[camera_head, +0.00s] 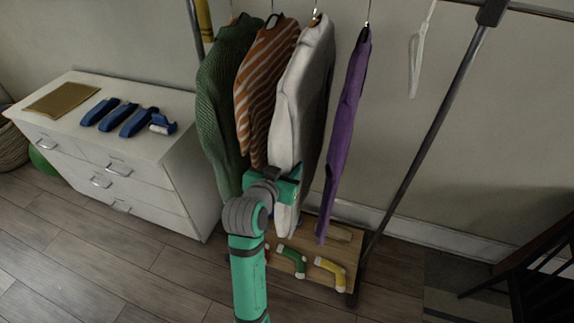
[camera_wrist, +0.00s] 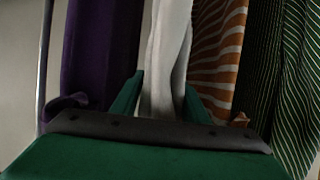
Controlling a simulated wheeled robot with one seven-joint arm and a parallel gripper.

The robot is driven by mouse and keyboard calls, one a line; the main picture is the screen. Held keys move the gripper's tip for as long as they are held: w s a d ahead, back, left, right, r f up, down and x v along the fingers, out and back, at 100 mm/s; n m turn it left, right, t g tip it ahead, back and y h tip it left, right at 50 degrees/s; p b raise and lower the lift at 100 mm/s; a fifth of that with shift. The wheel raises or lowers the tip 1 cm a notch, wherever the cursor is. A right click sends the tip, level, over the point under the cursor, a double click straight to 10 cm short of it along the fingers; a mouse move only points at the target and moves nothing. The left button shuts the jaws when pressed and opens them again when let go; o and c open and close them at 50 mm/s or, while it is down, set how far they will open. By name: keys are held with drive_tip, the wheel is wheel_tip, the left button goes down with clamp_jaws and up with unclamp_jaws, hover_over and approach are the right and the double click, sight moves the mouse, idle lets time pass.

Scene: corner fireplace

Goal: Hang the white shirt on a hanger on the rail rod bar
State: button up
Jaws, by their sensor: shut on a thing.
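The white shirt (camera_head: 303,85) hangs between the orange striped garment and the purple garment in the head view. The metal hook of its hanger (camera_head: 315,14) shows at the top, near the upper picture edge. The rail's bar (camera_head: 540,9) shows only at the top right; above the shirt it is out of view, so I cannot tell whether the hook sits on it. My gripper (camera_wrist: 160,98) is shut on the white shirt (camera_wrist: 168,50), whose cloth runs between the two green fingers in the wrist view. In the head view my gripper is at the shirt's lower part.
A green garment (camera_head: 222,95), an orange striped garment (camera_head: 266,75) and a purple garment (camera_head: 349,125) hang close by. An empty white hanger (camera_head: 419,60) hangs at right. A white dresser (camera_head: 165,165) stands left. Socks lie on the rack's wooden base (camera_head: 347,238). The slanted post (camera_head: 425,130) bounds the right.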

drive_tip(key=shift+s, duration=0.1)
drive_tip(key=shift+s+a, duration=0.35)
drive_tip(key=shift+s, duration=0.55)
drive_tip(key=shift+s+a, duration=0.3)
drive_tip(key=shift+s, duration=0.65)
drive_tip(key=shift+s+a, duration=0.35)
drive_tip(key=shift+s, duration=0.95)
drive_tip(key=shift+a, duration=0.1)
drive_tip(key=shift+s, duration=0.1)
